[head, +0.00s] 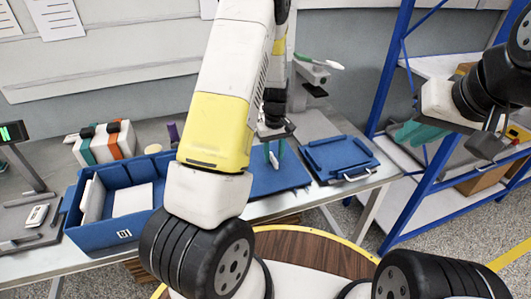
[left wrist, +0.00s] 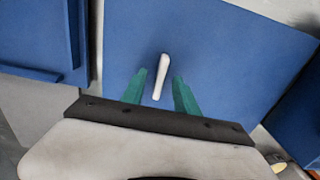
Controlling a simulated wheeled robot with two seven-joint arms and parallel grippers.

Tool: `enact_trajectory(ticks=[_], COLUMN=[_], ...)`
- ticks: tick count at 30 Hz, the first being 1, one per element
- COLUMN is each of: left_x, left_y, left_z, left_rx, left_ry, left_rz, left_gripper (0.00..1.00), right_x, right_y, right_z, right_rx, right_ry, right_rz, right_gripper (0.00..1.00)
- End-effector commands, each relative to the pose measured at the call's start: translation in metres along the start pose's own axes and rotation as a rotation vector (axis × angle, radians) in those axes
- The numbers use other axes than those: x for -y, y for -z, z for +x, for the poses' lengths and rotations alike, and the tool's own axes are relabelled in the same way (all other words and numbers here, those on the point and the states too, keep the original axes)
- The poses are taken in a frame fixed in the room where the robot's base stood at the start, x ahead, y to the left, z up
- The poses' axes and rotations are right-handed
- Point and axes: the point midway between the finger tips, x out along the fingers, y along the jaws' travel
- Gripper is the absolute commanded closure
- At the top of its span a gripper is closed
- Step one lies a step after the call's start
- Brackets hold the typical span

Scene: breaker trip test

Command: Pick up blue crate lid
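The blue crate lid (head: 290,181) is a flat blue panel lying on the table, right of the blue crate (head: 122,235). Its white bar handle (left wrist: 162,77) stands near its middle in the left wrist view, where the lid (left wrist: 225,50) fills most of the picture. My left gripper (left wrist: 162,92) is open above the lid, with green fingertips on either side of the handle and gaps visible between. In the head view my left gripper (head: 273,152) is partly hidden by my arm. My right gripper (head: 492,143) is at the far right, off the table; its finger opening is unclear.
A blue tray (head: 342,157) with metal handles lies right of the lid. The crate holds white items. A striped case (head: 105,143) and purple cylinder (head: 173,133) stand behind it. A blue-framed shelf (head: 411,200) stands right of the table.

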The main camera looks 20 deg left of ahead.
Motion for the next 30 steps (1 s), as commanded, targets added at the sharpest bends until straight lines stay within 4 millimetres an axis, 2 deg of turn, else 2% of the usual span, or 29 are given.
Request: enact_trajectory(ticks=[7,12,13,30], left_x=[-0.0004,-0.0004,-0.0004,-0.0005], left_y=[-0.0001,0.0,0.0,0.0001], left_z=[0.0017,0.0015,0.0015,0.0011], left_rx=[0.0,0.0,0.0,-0.001], left_ry=[-0.001,-0.001,-0.001,-0.001], left_rz=[0.001,0.001,0.001,0.001], left_gripper=[0.64,0.97,1.0,1.0], right_x=[0.0,0.0,0.0,0.0], right_y=[0.0,0.0,0.0,0.0], right_z=[0.0,0.0,0.0,0.0], right_rx=[0.0,0.0,0.0,0.0], right_ry=[0.0,0.0,0.0,0.0], right_rz=[0.0,0.0,0.0,0.0], right_gripper=[0.83,0.83,0.83,0.83])
